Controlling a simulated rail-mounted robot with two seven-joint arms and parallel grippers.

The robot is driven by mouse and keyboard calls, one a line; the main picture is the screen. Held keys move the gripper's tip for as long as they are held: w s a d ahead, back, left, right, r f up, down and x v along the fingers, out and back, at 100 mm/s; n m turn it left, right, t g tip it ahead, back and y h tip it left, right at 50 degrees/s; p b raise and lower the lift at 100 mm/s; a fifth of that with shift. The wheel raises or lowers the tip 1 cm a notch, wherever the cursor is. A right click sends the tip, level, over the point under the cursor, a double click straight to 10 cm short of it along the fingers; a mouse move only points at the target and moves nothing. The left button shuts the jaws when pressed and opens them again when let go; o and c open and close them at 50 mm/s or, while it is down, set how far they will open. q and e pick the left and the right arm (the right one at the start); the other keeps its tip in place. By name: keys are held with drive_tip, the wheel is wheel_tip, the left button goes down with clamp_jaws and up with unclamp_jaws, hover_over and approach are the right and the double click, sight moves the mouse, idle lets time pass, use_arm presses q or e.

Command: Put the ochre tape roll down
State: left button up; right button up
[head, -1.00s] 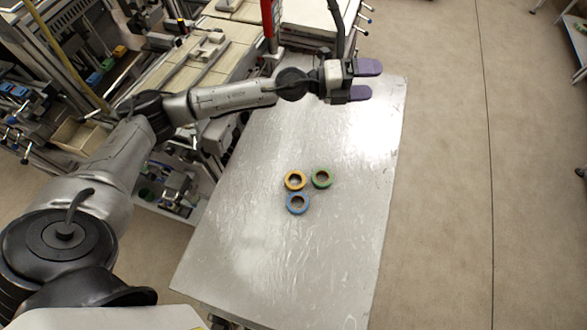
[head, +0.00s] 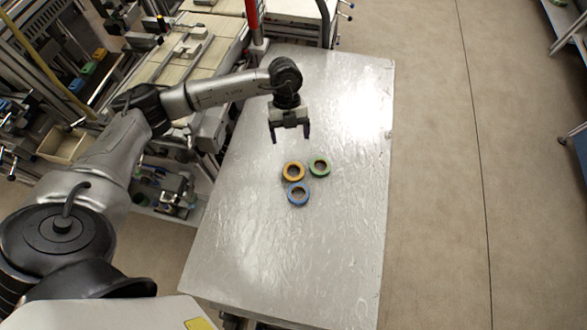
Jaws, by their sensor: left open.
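The ochre tape roll (head: 285,177) lies flat on the metal table (head: 250,235). A green tape roll (head: 327,171) lies close to its right and a blue tape roll (head: 289,199) lies just in front of it. My left gripper (head: 290,140) points down, open and empty. In the picture it is just behind the ochre roll, apart from it. My right gripper is not in view.
The rest of the table top is clear. Shelving and equipment (head: 190,45) stand along the table's left side. A red post (head: 252,15) rises at the back edge. Open floor (head: 435,200) lies to the right.

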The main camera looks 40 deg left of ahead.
sight(293, 173)
use_arm(q)
drive_tip(key=x, duration=1.3)
drive_tip(key=shift+f+b, duration=0.25)
drive_tip(key=shift+b, duration=0.1)
drive_tip(key=shift+c, duration=0.5)
drive_tip(key=c, duration=0.7)
drive_tip(key=shift+o, duration=0.2)
drive_tip(key=shift+r, duration=0.1)
